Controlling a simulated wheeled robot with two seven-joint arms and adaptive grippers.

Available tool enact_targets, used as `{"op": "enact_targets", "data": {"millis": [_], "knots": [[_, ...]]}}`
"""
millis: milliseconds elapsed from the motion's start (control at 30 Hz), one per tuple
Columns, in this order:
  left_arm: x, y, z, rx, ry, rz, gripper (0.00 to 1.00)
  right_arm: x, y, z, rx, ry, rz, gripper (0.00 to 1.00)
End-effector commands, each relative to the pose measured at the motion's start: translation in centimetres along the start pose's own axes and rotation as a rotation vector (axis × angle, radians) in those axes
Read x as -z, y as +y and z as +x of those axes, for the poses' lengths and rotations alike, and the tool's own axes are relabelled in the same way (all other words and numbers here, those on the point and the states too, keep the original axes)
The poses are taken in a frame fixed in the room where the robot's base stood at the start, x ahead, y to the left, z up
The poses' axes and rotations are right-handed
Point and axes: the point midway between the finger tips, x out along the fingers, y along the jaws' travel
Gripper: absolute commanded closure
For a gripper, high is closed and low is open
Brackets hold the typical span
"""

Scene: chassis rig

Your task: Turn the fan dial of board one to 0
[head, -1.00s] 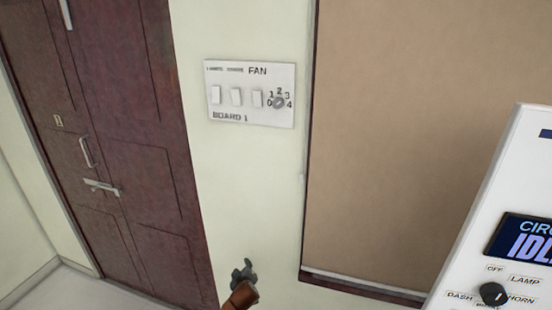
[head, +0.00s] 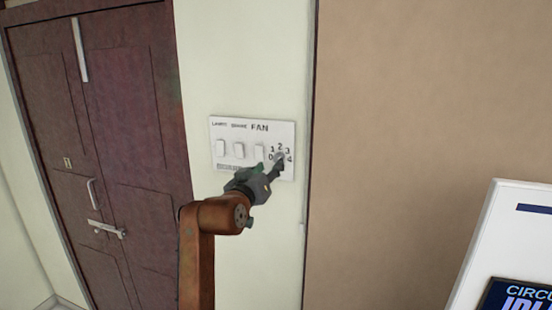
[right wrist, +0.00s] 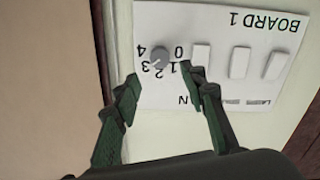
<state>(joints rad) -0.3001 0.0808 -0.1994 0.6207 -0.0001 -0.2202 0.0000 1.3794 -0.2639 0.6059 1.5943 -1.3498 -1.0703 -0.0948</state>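Board one (head: 228,130) is a white panel on the pale wall, with three white switches and a fan dial (head: 279,158) ringed by the numbers 0 to 4. In the right wrist view, board one (right wrist: 215,92) appears upside down, with the grey round dial (right wrist: 161,55) just beyond my fingertips. The dial's pointer is too small to read surely. My right gripper (head: 273,167) is in front of the board's lower right part. In the right wrist view, my right gripper (right wrist: 159,73) is open, its fingertips either side below the dial, holding nothing. My left gripper is out of view.
A dark red door (head: 120,150) stands left of the board. A tan panel (head: 400,130) with a dark edge is to the right. A white console (head: 510,230) with a screen stands at the lower right. The wall above the board is clear.

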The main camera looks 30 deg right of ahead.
Motion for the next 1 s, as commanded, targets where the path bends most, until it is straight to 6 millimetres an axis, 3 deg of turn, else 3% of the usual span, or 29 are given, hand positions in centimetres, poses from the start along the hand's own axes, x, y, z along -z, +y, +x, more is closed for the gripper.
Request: {"op": "enact_targets", "data": {"millis": [400,800,1000], "knots": [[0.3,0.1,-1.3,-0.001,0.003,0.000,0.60,0.1,0.0,6.1,0.001,0.001,-0.002,0.61],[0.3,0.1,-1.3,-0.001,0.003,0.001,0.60,0.0,-0.1,6.9,0.002,0.002,-0.001,0.61],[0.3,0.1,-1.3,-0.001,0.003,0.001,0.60,0.0,-0.1,6.9,0.002,0.002,-0.001,0.75]]}}
